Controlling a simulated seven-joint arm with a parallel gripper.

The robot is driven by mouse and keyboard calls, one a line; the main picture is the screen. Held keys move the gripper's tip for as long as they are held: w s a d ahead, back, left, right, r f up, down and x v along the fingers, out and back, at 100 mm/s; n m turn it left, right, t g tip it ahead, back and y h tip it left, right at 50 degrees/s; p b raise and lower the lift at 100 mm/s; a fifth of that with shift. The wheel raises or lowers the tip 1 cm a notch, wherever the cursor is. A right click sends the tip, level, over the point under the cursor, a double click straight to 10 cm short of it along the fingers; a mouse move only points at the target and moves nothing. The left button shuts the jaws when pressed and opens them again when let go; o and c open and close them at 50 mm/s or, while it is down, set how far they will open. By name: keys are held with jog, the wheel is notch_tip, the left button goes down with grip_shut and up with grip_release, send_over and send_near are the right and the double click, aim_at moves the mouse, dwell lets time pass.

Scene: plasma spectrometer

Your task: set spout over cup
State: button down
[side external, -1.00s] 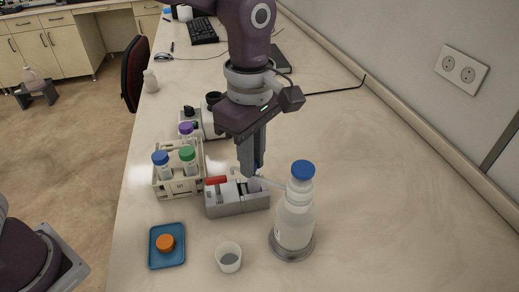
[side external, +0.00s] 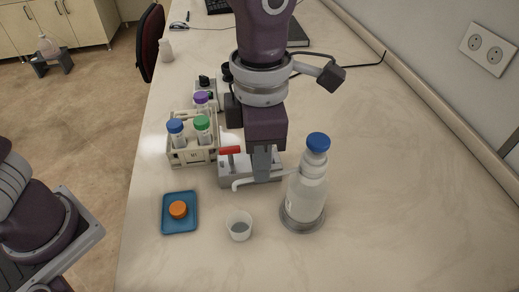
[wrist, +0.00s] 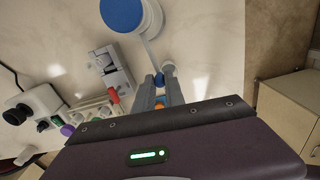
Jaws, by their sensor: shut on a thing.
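The clear bottle (side external: 309,190) with a blue cap stands upright on a round grey base. Its thin white spout (side external: 240,183) runs left from the bottle neck and bends down at the tip. The small clear cup (side external: 239,226) stands on the bench, in front of the tip in the side view. I cannot tell the exact gap. My gripper (side external: 262,178) points down and is shut on the spout.
A grey block with a red handle (side external: 230,151) sits just behind the spout. A rack (side external: 190,153) of capped tubes stands to its left. A blue tray (side external: 166,221) with an orange cap (side external: 178,209) lies left of the cup. The bench at right is clear.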

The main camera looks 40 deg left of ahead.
jog(key=shift+s+d+n, duration=0.15)
jog(key=shift+d+n, duration=0.15)
jog(key=shift+n, duration=0.1)
dwell(0.3)
jog(key=c, duration=1.4)
grip_release()
jog(key=shift+s, duration=0.1)
